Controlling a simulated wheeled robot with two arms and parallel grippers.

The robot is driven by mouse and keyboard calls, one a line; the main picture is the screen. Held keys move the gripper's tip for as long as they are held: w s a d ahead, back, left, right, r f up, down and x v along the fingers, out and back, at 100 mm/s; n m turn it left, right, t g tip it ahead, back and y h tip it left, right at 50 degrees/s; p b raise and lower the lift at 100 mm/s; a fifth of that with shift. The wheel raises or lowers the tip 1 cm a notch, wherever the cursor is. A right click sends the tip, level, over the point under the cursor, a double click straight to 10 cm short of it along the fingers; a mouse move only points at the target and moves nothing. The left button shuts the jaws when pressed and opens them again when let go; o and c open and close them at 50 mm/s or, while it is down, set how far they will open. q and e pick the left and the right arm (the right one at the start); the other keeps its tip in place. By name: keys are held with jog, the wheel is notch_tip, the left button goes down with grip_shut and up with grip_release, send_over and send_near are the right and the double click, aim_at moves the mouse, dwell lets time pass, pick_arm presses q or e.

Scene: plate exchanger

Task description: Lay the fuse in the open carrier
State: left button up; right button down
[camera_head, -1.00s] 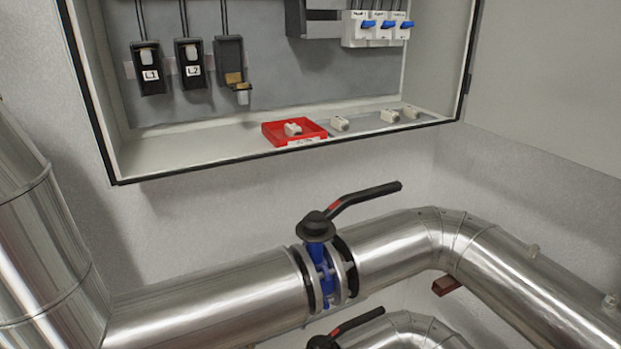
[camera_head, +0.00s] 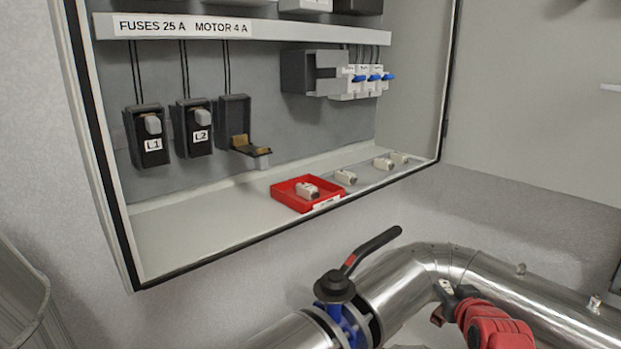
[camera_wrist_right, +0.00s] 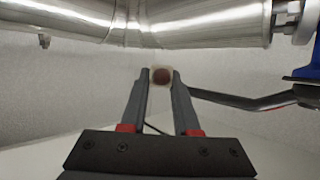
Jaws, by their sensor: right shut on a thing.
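The open carrier (camera_head: 236,112) is the third black holder in the cabinet's row, right of L2. Its front is folded down and shows brass-coloured contacts (camera_head: 240,142); I see no fuse in it. My right gripper (camera_head: 452,289) is at the lower right, outside the cabinet, below and well to the right of the carrier. It is shut on a small pale fuse (camera_head: 445,286). In the right wrist view the fuse (camera_wrist_right: 161,74) sits between the fingertips, its dark reddish end facing the camera. My left gripper is not in view.
Closed carriers L1 (camera_head: 149,124) and L2 (camera_head: 196,137) stand beside the open one. A red tray (camera_head: 282,196) with a pale fuse and several loose fuses are on the cabinet floor. A black valve handle (camera_head: 374,247) and metal pipes (camera_head: 420,262) lie below the cabinet.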

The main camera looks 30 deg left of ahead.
jog(key=s+a+r+n+g+y+p, duration=0.1)
jog(key=s+a+r+n+y, duration=0.15)
jog(key=a+r, duration=0.4)
jog(key=s+a+r+n+g+y+p, duration=0.1)
jog(key=s+a+r, duration=0.25)
jog(key=r, duration=0.65)
jog(key=s+a+r+n+g+y, duration=0.1)
jog(key=s+a+r+n+y, duration=0.1)
jog(key=a+r, duration=0.55)
jog(key=s+a+r+n+g+y+p, duration=0.1)
jog(key=s+a+r+n+g, duration=0.1)
jog(key=s+a+r, duration=0.4)
jog(key=s+a+r+n+g+y+p, duration=0.1)
jog(key=s+r+n+g, duration=0.1)
jog(key=s+r, duration=0.7)
jog(key=p, duration=0.5)
send_near(241, 142)
jog(key=a, duration=0.1)
jog(key=w+a+r, duration=0.1)
jog(key=a+r, duration=0.1)
jog(key=shift+w+a, duration=0.15)
jog(key=shift+a, duration=0.2)
jog(key=shift+w+a+f+p, duration=0.15)
jog(key=shift+w+a+p, duration=0.2)
jog(key=shift+w+a, duration=0.05)
jog(key=shift+f+p, duration=0.75)
jog(key=shift+f, duration=1)
